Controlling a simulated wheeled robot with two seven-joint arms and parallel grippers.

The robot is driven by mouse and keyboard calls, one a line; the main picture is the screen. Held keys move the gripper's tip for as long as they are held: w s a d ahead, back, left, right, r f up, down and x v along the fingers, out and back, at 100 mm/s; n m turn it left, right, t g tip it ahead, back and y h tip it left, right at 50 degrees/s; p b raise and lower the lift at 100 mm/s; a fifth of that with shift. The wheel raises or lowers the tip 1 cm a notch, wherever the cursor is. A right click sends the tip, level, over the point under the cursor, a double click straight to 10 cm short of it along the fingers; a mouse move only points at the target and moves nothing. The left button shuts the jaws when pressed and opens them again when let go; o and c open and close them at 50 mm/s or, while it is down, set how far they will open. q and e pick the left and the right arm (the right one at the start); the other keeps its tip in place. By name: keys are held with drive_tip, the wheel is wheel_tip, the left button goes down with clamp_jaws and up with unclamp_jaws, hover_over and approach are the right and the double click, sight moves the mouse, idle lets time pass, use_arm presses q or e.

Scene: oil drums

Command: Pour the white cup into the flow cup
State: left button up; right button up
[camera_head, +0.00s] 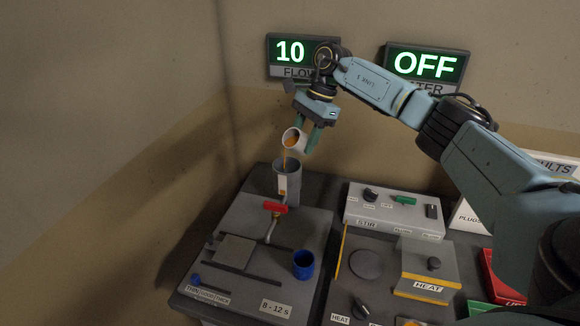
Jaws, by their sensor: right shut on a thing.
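My right gripper (308,133) is shut on the white cup (293,141). It holds the cup tilted, mouth down to the left, above the flow cup. An orange-brown stream runs from the white cup's lip down to the grey flow cup (286,184). The flow cup stands on the grey block at the back, with a red valve handle (275,207) and a bent spout below it. The flow cup's inside is hidden. My left gripper is not in view.
To the right are a STIR panel (394,217) and a HEAT unit (428,270). Red trays (498,280) sit at the right edge. My right arm crosses above the panels.

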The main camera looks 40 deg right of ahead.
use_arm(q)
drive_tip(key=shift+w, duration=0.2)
use_arm(e)
drive_tip(key=shift+a+f+h, duration=0.1)
drive_tip(key=shift+f+h, duration=0.15)
drive_tip(key=shift+h, duration=0.65)
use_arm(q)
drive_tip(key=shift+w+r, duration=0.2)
use_arm(e)
drive_tip(key=shift+a+r+h, duration=0.1)
drive_tip(key=shift+r+h, duration=0.25)
drive_tip(key=shift+h, duration=0.35)
